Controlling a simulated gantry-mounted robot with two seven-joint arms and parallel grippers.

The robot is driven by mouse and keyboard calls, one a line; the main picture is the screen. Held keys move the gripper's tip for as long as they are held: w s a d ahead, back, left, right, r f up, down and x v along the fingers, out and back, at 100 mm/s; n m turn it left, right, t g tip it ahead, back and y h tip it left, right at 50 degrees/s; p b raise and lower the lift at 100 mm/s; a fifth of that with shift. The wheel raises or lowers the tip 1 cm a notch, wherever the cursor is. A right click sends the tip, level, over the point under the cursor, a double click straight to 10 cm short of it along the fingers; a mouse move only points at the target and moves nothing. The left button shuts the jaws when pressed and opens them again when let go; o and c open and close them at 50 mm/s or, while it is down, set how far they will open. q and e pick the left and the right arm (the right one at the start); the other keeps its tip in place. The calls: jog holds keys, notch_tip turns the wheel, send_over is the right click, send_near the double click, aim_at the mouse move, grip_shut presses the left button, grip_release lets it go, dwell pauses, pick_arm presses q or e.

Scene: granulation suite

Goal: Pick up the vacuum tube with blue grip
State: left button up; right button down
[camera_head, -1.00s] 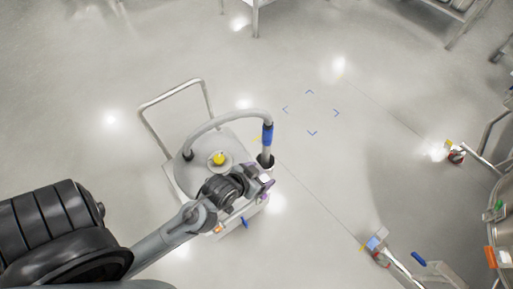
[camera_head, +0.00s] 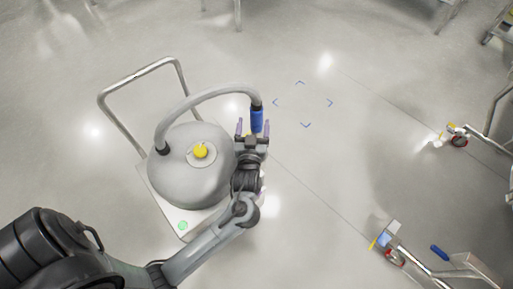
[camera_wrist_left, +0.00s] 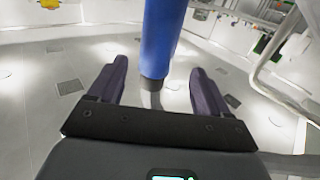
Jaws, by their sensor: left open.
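The grey vacuum tube (camera_head: 205,97) arches from the top of the vacuum's round grey body (camera_head: 185,185) and bends down at its right end. Its blue grip (camera_head: 257,120) is upright at that end. My left gripper (camera_head: 254,127) is open at the blue grip, with a purple finger on either side of it. In the left wrist view the blue grip (camera_wrist_left: 160,40) stands between and beyond the two fingers, apart from both. The lower end of the tube is hidden behind my gripper in the head view. My right gripper is not in view.
Blue floor marks (camera_head: 303,103) lie to the right on clear floor. Wheeled metal frames (camera_head: 390,240) stand at the right.

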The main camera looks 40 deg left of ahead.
aim_at(255, 118)
pick_arm(q)
jog(key=shift+b+x, duration=0.3)
jog(key=shift+x, duration=0.9)
jog(key=shift+w+a+f+b, duration=0.1)
jog(key=shift+w+a+b, duration=0.1)
jog(key=shift+w+b, duration=0.25)
jog(key=x, duration=0.1)
jog(key=b+x, duration=0.2)
jog(key=x, duration=0.1)
jog(key=shift+w+d+r, duration=0.1)
jog(key=shift+w+r, duration=0.1)
jog(key=shift+r, duration=0.1)
jog(key=shift+s, duration=0.1)
jog(key=shift+c, duration=0.3)
jog(key=c, duration=0.9)
jog(key=shift+c, duration=0.3)
